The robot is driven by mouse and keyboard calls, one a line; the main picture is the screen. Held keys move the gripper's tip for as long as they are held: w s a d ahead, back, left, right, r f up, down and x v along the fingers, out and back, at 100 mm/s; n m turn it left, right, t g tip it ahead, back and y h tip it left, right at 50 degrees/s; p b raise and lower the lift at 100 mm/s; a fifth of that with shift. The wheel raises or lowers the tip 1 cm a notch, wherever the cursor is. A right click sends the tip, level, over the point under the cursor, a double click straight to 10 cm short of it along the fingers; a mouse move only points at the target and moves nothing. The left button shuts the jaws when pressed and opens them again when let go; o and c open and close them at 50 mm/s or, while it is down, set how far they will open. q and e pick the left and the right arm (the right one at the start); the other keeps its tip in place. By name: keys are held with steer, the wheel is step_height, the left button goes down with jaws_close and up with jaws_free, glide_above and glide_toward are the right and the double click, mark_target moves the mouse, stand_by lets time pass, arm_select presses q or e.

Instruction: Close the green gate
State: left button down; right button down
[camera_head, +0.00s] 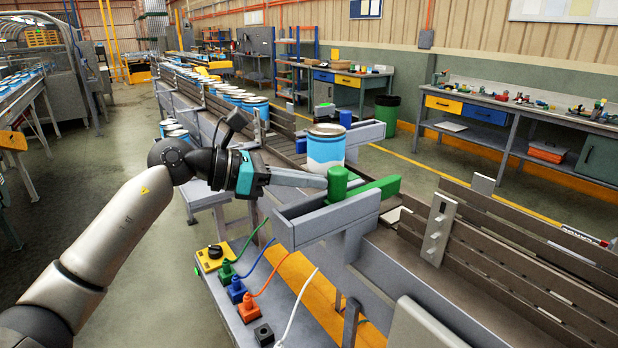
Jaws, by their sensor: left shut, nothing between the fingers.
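The green gate shows as a green upright knob (337,184) and a flat green bar (375,188) at the grey channel (305,222) beside the conveyor. The bar reaches from the knob toward the right. My left gripper (322,181) is shut and empty. Its fingertips are at the left side of the green knob; I cannot tell whether they touch it. A blue and white can (325,148) stands on the conveyor just behind the knob and gripper. My right gripper is not in view.
More blue and white cans (256,108) line the conveyor behind. A lower shelf holds a yellow control box (213,256) and green, blue and orange plugs (247,308) with cables. Slatted rails (520,260) run along the right. A workbench (500,110) stands at the back right.

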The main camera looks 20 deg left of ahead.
arm_select(q)
steer(key=w+d, duration=0.2)
steer(key=w, duration=0.1)
steer(key=shift+d+r, duration=0.1)
steer(key=shift+d, duration=0.1)
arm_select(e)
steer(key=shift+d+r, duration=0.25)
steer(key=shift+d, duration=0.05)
arm_select(q)
steer(key=shift+a, duration=0.15)
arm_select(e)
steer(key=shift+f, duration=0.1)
